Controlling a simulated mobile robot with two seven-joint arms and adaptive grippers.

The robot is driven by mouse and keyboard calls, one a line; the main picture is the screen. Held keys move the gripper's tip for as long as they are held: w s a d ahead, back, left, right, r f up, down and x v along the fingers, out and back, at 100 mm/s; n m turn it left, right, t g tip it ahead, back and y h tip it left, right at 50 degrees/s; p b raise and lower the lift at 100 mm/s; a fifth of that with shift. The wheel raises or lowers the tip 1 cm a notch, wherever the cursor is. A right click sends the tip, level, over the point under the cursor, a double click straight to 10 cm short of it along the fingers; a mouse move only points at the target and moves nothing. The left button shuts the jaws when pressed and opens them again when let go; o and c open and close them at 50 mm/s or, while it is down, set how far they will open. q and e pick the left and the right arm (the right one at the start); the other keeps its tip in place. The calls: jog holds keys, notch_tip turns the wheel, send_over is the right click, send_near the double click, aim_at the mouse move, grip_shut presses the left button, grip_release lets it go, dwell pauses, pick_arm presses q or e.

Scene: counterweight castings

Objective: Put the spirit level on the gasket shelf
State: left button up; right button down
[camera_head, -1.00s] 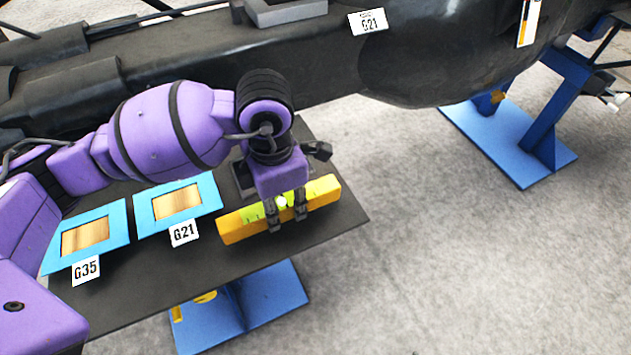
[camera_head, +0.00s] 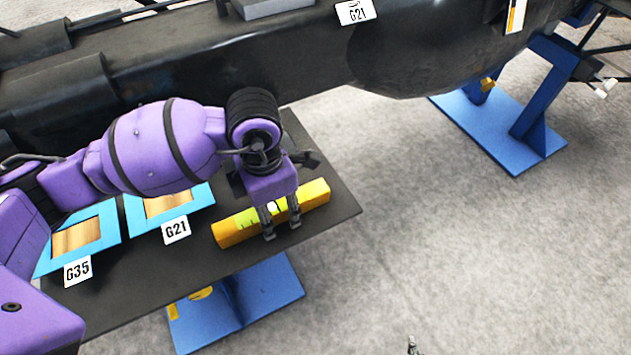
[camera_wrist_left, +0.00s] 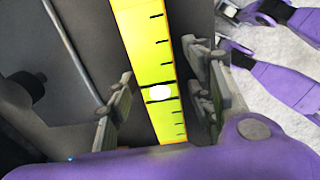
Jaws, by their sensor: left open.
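The yellow spirit level (camera_head: 232,233) lies flat on the right part of a dark table-like top (camera_head: 328,217). I cannot tell whether this top is the gasket shelf. My left gripper (camera_head: 281,230) is over the middle of the level, pointing down, its fingers open on either side of it. In the left wrist view the level (camera_wrist_left: 143,40), with a white vial spot and black marks, runs between the fingers of the left gripper (camera_wrist_left: 163,98), with gaps at both sides. A small dark tip at the head view's bottom edge may be my right gripper (camera_head: 413,346).
A large black casting (camera_head: 200,65) stands behind the top. Blue stands (camera_head: 255,290) are below.

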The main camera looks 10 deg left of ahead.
aim_at(273, 207)
pick_arm(q)
notch_tip(273, 207, up, 11)
jog(key=shift+f, duration=0.1)
jog(key=shift+r+p, duration=0.3)
jog(key=shift+r, duration=0.45)
jog(key=shift+s+f, duration=0.1)
